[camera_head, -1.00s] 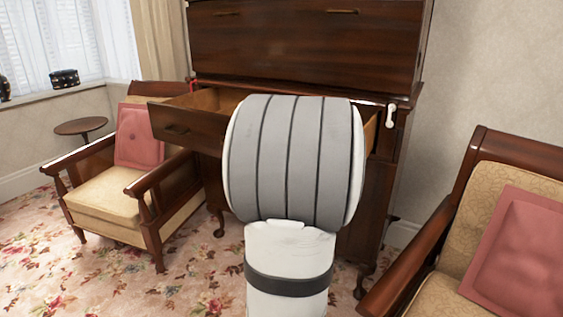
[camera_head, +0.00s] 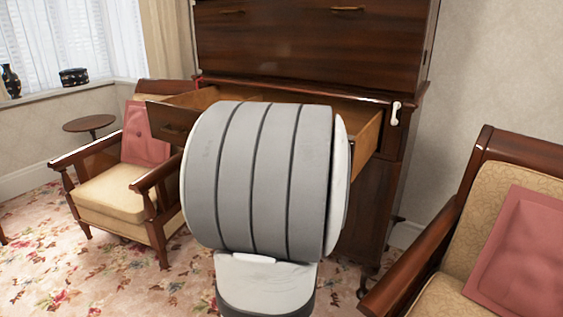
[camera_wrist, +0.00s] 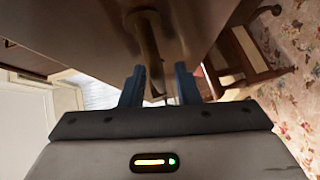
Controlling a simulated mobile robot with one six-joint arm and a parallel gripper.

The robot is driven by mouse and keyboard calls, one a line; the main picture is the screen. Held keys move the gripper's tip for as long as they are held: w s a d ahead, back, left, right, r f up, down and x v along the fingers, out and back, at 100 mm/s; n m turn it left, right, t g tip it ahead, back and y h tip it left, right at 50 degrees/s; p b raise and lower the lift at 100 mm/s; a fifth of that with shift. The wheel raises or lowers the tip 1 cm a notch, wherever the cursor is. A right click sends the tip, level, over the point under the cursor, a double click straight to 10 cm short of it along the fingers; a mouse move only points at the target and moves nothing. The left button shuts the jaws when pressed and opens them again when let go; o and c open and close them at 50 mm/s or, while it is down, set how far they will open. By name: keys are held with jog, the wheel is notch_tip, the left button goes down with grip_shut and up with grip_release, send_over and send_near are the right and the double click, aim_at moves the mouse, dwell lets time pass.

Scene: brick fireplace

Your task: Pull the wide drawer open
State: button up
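The wide drawer (camera_head: 170,121) of the dark wooden cabinet is pulled partly out, with its pale inner side wall (camera_head: 368,137) showing in the head view. My arm hides the middle of its front and my gripper there. In the wrist view the brown drawer front (camera_wrist: 85,25) fills the top, with a brass-coloured bar handle (camera_wrist: 148,40) running down towards my fingers. My gripper (camera_wrist: 160,72) has its two blue fingers apart, and the handle's lower end shows between them. A gap shows between the handle and the right finger. I cannot tell whether the left finger touches it.
A cushioned armchair (camera_head: 115,195) stands left of the cabinet, close to the drawer's left end. Another armchair (camera_head: 455,230) stands at the right front. A small round table (camera_head: 88,124) is by the window. Flowered carpet (camera_head: 90,270) lies open in the left foreground.

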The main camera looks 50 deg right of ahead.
jog(key=shift+o, duration=0.2)
jog(key=shift+s+a+r, duration=0.1)
jog(key=shift+s, duration=0.1)
jog(key=f+p+v, duration=0.1)
jog(key=v, duration=0.6)
jog(key=shift+r+p, duration=0.3)
jog(key=shift+r, duration=0.1)
jog(key=shift+s+a, duration=0.1)
jog(key=shift+a, duration=0.05)
